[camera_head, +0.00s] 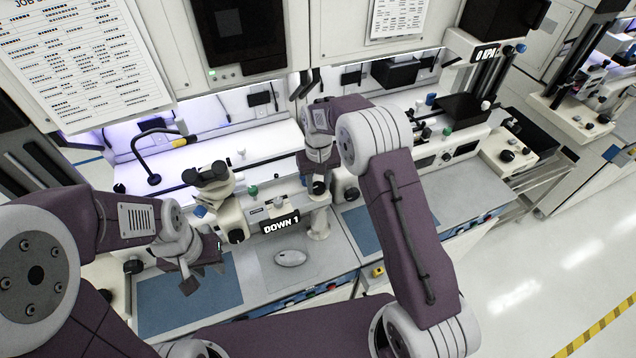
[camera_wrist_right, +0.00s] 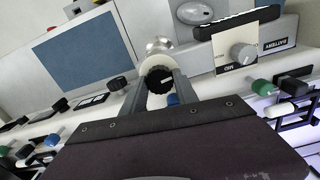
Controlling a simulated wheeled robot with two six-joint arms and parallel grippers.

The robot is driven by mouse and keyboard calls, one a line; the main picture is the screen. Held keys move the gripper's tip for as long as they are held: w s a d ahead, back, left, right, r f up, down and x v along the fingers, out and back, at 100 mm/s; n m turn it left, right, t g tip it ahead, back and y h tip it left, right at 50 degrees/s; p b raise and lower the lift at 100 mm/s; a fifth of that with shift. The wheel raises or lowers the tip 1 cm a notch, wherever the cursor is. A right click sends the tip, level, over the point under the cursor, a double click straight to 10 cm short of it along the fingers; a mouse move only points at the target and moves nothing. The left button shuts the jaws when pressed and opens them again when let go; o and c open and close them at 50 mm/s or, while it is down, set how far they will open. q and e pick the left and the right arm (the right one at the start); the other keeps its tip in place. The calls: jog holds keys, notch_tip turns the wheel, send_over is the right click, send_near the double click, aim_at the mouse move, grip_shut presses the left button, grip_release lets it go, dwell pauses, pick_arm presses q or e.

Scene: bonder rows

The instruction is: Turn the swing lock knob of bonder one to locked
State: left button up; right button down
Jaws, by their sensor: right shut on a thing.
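The swing lock knob (camera_wrist_right: 160,80) is a black round knob with a pale mark, on a light round mount of bonder one. My right gripper (camera_wrist_right: 162,88) is shut on it, one finger on each side. In the head view my right gripper (camera_head: 318,185) points down at the bonder's front, just right of the microscope; the knob is mostly hidden there. Bonder one (camera_head: 257,212) carries a black sign reading "DOWN 1" (camera_head: 281,225). My left gripper (camera_head: 203,275) is open and empty above the blue mat at left.
The microscope (camera_head: 212,185) stands left of my right gripper. A grey mouse (camera_head: 290,258) lies on the bench in front of the sign. In the wrist view, a grey knob (camera_wrist_right: 243,53) and a green knob (camera_wrist_right: 262,87) are to the right. A blue mat (camera_head: 160,292) covers the bench at left.

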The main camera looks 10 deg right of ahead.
jog(key=shift+m, duration=0.9)
jog(key=c, duration=0.9)
grip_release()
jog(key=shift+c, duration=0.2)
jog(key=shift+s, duration=0.1)
